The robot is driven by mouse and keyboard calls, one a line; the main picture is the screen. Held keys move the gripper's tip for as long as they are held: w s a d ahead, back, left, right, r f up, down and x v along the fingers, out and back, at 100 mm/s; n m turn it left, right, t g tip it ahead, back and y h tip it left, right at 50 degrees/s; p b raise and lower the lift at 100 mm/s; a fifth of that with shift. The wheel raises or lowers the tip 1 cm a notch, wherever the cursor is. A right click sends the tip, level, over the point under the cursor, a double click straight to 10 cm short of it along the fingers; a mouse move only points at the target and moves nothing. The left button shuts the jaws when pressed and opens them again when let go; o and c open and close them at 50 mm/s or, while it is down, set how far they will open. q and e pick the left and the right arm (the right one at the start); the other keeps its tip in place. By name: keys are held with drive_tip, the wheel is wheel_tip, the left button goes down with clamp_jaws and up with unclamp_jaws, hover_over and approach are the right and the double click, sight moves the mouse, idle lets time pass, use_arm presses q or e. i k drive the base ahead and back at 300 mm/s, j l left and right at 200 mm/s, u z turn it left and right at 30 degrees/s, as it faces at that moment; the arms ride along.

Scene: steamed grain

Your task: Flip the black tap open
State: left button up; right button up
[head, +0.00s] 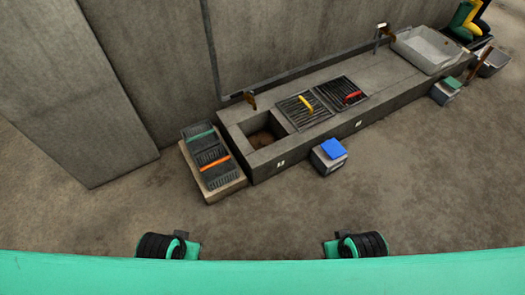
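A small dark brown tap (250,99) stands at the back wall behind the square basin (232,125) at the left end of the long grey counter. A second tap (383,32), grey with a brownish part, stands at the back left of the white sink (428,47) at the counter's far right. Neither looks clearly black, and both are too small to tell whether their handles are open. Green and black parts of my two arms show at the bottom edge. No gripper fingers are in view, and nothing of mine touches either tap.
Two dark grates (306,120) with yellow and red handled items lie mid-counter. A low block (226,187) with dark trays stands at the counter's left end. A blue-lidded box (330,165) and a green-lidded box (446,91) stand in front. The floor before me is clear.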

sight(248, 91)
drive_tip(key=i+j, duration=0.1)
drive_tip(key=i, duration=0.35)
drive_tip(key=i+j+z, duration=0.1)
drive_tip(key=i, duration=0.4)
drive_tip(key=i+j, duration=0.15)
drive_tip(key=i, duration=0.3)
